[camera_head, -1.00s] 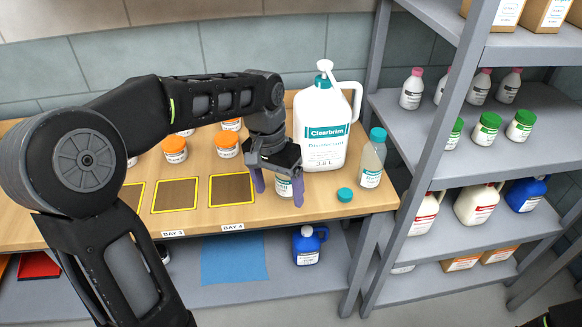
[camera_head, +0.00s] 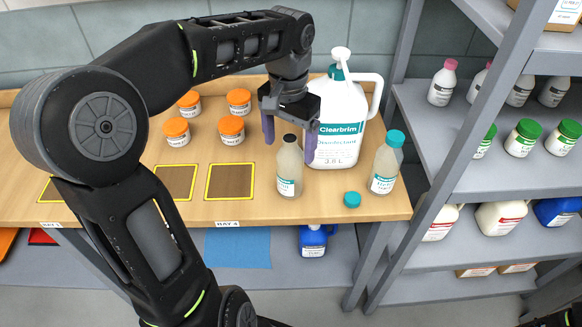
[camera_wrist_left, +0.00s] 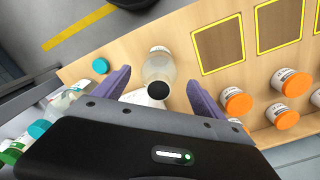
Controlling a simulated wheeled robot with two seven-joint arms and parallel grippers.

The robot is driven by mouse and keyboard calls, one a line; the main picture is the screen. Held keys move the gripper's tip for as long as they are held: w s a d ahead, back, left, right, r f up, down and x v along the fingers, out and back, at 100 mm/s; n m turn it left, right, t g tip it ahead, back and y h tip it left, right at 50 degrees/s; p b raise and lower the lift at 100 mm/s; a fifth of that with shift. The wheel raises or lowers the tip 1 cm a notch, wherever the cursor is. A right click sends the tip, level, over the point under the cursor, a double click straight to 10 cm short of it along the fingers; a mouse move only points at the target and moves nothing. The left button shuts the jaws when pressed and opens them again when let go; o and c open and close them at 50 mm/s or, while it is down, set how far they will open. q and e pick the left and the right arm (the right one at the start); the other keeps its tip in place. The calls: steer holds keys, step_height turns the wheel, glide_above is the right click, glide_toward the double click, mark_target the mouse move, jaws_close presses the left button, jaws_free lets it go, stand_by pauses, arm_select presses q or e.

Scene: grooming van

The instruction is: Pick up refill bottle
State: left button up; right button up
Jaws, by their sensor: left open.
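The uncapped refill bottle (camera_head: 289,168), pale with a white label and a dark open mouth, stands upright on the wooden bench (camera_head: 385,206). My left gripper (camera_head: 290,138) is open above it, its purple fingers pointing down on either side of the bottle top. In the left wrist view the bottle (camera_wrist_left: 159,70) sits between the two open fingers (camera_wrist_left: 155,92), with gaps showing. A second bottle with a teal cap (camera_head: 385,165) stands to the right. A loose teal cap (camera_head: 352,199) lies on the bench between them. My right gripper is not in view.
A large white Clearbrim jug (camera_head: 341,120) with a pump stands close behind the bottle. Orange-lidded jars (camera_head: 231,130) and yellow-framed squares (camera_head: 229,182) are to the left. A grey shelf rack (camera_head: 440,120) with bottles is on the right.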

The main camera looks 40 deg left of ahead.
mark_target(290, 162)
arm_select(q)
steer(key=shift+f, duration=0.6)
steer(key=shift+d+f+p, duration=0.1)
steer(key=shift+f+p, duration=0.45)
steer(key=shift+f, duration=2.05)
steer(key=shift+c, duration=0.2)
steer(key=c, duration=1.5)
steer(key=shift+c, duration=0.2)
steer(key=shift+r, duration=0.15)
